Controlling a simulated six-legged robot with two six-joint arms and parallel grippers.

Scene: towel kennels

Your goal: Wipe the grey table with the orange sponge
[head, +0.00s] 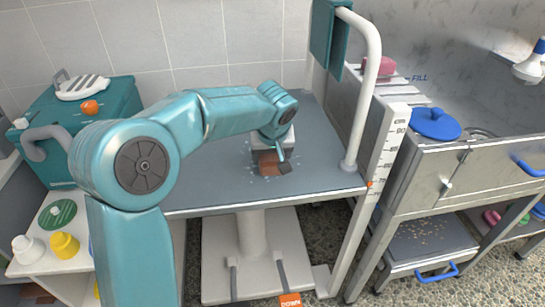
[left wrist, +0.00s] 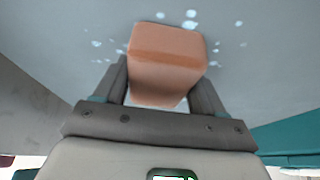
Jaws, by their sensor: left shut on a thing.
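The grey table (head: 210,190) stands in the middle of the head view. Small white droplets or suds lie on its top around my left gripper. My left gripper (head: 275,160) is over the table's middle, pointing down, shut on the orange sponge (head: 268,165). In the left wrist view the sponge (left wrist: 167,55) sits between the two dark fingers, with white spots on the grey surface around its far end. The sponge is at or close to the table top; I cannot tell if it touches. My right gripper is not in view.
A white post with a curved rail (head: 372,90) and a teal towel (head: 327,38) stands at the table's right end. A teal box (head: 115,100) and a white shelf with bottles (head: 64,244) are at left. A metal cabinet with a blue lid (head: 436,124) is at right.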

